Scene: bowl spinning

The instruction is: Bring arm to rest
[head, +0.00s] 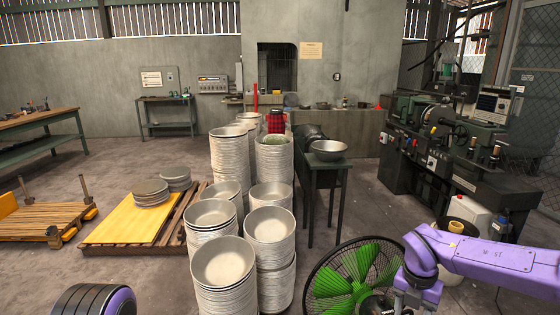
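My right arm (480,258) is purple and reaches in from the right edge, bending down at a joint near the bottom of the head view. Its gripper is not visible. At the bottom left a rounded purple and black part (95,300) shows, which looks like part of my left arm; no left gripper is visible. Tall stacks of metal bowls (223,262) stand on the floor in the middle.
A green-bladed fan (355,283) stands at the bottom, behind my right arm. A dark green lathe (440,150) fills the right side. A yellow board (130,222) on a pallet holds flat discs at the left. A workbench (40,120) stands far left. Open floor lies between the green table and the lathe.

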